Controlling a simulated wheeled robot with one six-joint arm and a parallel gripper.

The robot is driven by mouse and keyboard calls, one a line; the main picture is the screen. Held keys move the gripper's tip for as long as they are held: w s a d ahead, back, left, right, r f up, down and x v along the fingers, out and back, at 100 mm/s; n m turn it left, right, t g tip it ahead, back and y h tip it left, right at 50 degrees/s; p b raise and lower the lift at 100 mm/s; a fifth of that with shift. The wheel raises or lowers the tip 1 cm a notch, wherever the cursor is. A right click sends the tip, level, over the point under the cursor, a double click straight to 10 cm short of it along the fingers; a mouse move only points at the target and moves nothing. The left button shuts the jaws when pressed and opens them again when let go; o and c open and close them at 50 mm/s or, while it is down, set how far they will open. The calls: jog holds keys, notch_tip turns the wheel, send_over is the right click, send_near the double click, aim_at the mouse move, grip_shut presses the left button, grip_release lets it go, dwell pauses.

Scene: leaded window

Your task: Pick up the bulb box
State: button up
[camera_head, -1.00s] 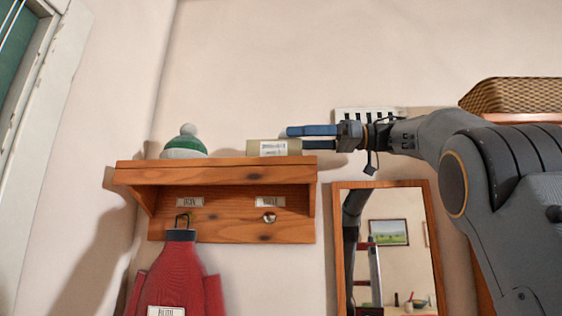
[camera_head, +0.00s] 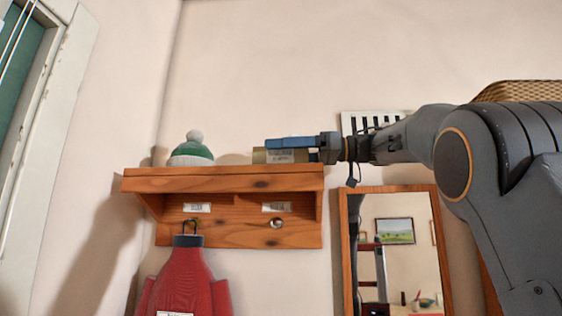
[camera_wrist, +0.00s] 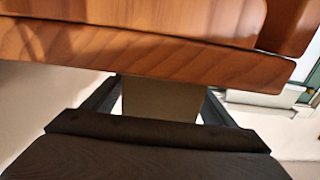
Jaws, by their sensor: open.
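The bulb box (camera_head: 281,156), tan with a pale printed label, lies on top of the wooden wall shelf (camera_head: 225,184), near its right end. My gripper (camera_head: 276,148) reaches in from the right, one blue finger across the upper part of the box in this view. In the wrist view, the box (camera_wrist: 160,99) shows as a plain tan face between the two dark fingers of my gripper (camera_wrist: 158,108). The jaws are open and sit around the box. Contact with it cannot be told. The far finger is mostly hidden in the head view.
A green and white knit hat (camera_head: 192,150) sits left on the shelf. A red garment (camera_head: 185,278) hangs from a hook below. A framed mirror (camera_head: 345,250) hangs below right. A woven basket (camera_head: 520,91) is behind my arm. The wall above is clear.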

jog(key=c, duration=1.1)
jog(key=shift+r, duration=0.15)
